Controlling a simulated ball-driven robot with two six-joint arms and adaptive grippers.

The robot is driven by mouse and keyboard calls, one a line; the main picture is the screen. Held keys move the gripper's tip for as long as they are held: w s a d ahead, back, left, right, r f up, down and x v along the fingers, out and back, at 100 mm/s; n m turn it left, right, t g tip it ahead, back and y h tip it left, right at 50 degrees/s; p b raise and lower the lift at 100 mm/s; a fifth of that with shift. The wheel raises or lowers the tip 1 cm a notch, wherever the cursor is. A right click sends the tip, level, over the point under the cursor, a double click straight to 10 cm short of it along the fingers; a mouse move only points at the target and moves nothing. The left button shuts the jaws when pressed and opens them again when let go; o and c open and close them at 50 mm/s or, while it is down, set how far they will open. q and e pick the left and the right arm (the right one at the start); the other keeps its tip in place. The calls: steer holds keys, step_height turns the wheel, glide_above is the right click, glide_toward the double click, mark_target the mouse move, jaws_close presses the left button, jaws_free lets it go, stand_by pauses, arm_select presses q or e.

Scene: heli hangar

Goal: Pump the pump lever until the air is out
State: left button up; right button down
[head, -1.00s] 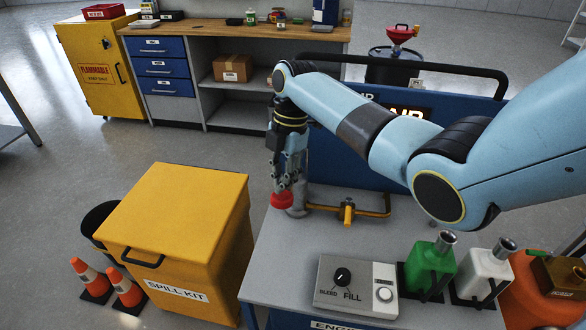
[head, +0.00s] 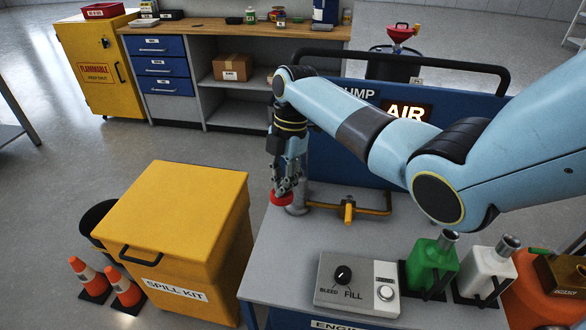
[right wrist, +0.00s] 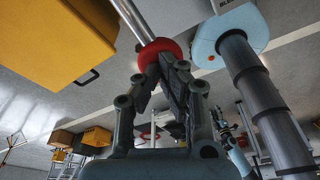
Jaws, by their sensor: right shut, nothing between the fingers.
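The pump lever's red knob (head: 282,198) is at the left back of the grey cart top. In the right wrist view the red knob (right wrist: 160,50) ends a silver rod (right wrist: 130,18). My right gripper (head: 287,186) points down just above the knob, shut and empty, its fingertips at or touching the knob. The blue panel behind bears PUMP and a brightly lit AIR sign (head: 405,113), with my right arm covering part of the panel. A grey box carries a BLEED/FILL dial (head: 342,275) and a round button (head: 385,293). My left gripper is not in view.
A yellow bar fitting (head: 348,210) sits right of the knob. Green (head: 430,265) and white (head: 487,270) bottles stand at the cart's right. A yellow spill kit bin (head: 180,215) and cones (head: 125,288) stand left.

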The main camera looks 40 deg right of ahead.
step_height(320, 180, down, 11)
steer(key=b, duration=0.7)
steer(key=shift+r, duration=0.3)
step_height(320, 180, up, 13)
steer(key=p, duration=1.3)
steer(key=shift+f, duration=0.2)
